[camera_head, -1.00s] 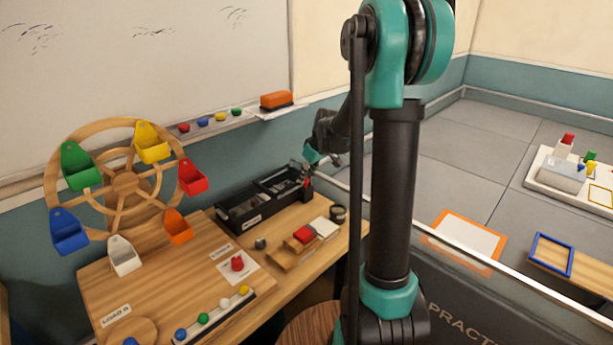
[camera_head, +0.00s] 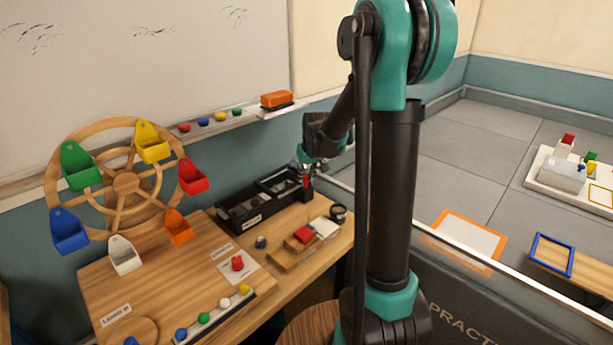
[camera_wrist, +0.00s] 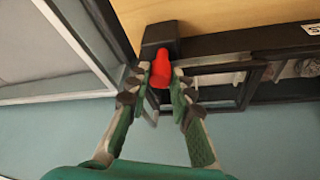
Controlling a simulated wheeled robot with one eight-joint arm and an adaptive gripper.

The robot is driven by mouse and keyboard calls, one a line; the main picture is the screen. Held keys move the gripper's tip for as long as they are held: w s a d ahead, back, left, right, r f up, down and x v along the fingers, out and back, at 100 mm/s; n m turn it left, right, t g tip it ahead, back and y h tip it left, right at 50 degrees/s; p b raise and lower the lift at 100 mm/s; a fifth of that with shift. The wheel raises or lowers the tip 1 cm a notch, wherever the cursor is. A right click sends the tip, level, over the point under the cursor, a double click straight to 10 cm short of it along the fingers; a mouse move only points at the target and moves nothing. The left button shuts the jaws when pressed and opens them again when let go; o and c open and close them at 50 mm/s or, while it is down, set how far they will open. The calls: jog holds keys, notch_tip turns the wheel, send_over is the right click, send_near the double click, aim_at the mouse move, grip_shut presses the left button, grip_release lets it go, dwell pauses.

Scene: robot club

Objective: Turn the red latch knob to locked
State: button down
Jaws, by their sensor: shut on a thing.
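The red latch knob (camera_wrist: 161,66) is on the near corner of a black box, at the top middle of the wrist view. My gripper (camera_wrist: 161,76) has one green finger on each side of it and is shut on it. In the head view, my gripper (camera_head: 305,170) is at the right end of the black box (camera_head: 238,222), with a bit of the red knob (camera_head: 306,182) showing below it. Fingers and wrist partly hide the knob there. The latch's locked mark cannot be made out.
Another red piece (camera_head: 237,263) stands on a white card on the wooden table (camera_head: 165,275). A wooden wheel (camera_head: 125,185) stands left.

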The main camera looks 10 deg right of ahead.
jog(key=shift+a+m+h, duration=0.1)
jog(key=shift+m+h, duration=0.6)
jog(key=shift+m, duration=1.2)
jog(key=c, duration=1.3)
grip_release()
jog(key=v, duration=1.2)
jog(key=shift+w+a, duration=0.1)
